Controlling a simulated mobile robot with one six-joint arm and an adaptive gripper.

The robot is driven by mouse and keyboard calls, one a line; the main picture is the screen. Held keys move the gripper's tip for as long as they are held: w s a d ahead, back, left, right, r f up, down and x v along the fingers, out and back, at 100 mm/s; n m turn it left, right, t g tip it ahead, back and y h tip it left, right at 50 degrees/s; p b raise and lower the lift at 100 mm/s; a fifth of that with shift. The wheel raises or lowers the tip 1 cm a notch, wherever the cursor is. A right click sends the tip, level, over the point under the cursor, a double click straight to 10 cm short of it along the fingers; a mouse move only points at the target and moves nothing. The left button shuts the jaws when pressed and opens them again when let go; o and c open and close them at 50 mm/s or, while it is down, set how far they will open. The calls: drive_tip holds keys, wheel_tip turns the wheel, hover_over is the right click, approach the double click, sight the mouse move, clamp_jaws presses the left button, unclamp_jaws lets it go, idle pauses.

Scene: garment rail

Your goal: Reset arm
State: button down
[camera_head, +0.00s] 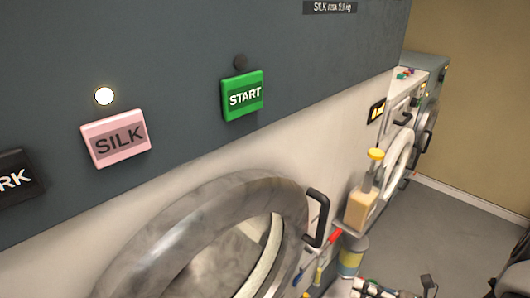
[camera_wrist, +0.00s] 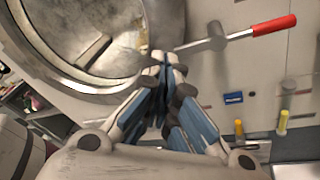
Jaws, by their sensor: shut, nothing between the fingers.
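My gripper (camera_wrist: 168,62) shows in the wrist view with its blue and grey fingers together and nothing between them. It is in front of the washer door's round metal rim (camera_wrist: 115,92), near its lower right part. I cannot tell whether the fingertips touch the machine. I cannot make out the gripper in the head view.
In the head view, a pink SILK button (camera_head: 116,138) sits under a lit lamp (camera_head: 104,96), left of a green START button (camera_head: 242,96) with a dark lamp. The round door (camera_head: 185,245) has a black handle (camera_head: 316,218). A red-handled lever (camera_wrist: 272,26) projects near my gripper.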

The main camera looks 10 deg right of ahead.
drive_tip(key=s+a+r+n+g+h, duration=0.25)
drive_tip(key=a+r+n+g, duration=0.35)
drive_tip(key=n, duration=0.3)
drive_tip(key=s+a+r+n+g+h, duration=0.2)
drive_tip(key=s+a+r+n+g, duration=0.1)
drive_tip(key=a+r+n+g, duration=0.4)
drive_tip(key=s+a+r+n+t+h, duration=0.3)
drive_tip(key=s+r+n+t+h, duration=0.3)
drive_tip(key=n, duration=1.1)
wheel_tip(320, 180, up, 3)
drive_tip(key=t+h, duration=0.1)
drive_tip(key=h, duration=0.2)
drive_tip(key=shift+s+f, duration=0.15)
drive_tip(key=shift+s, duration=0.1)
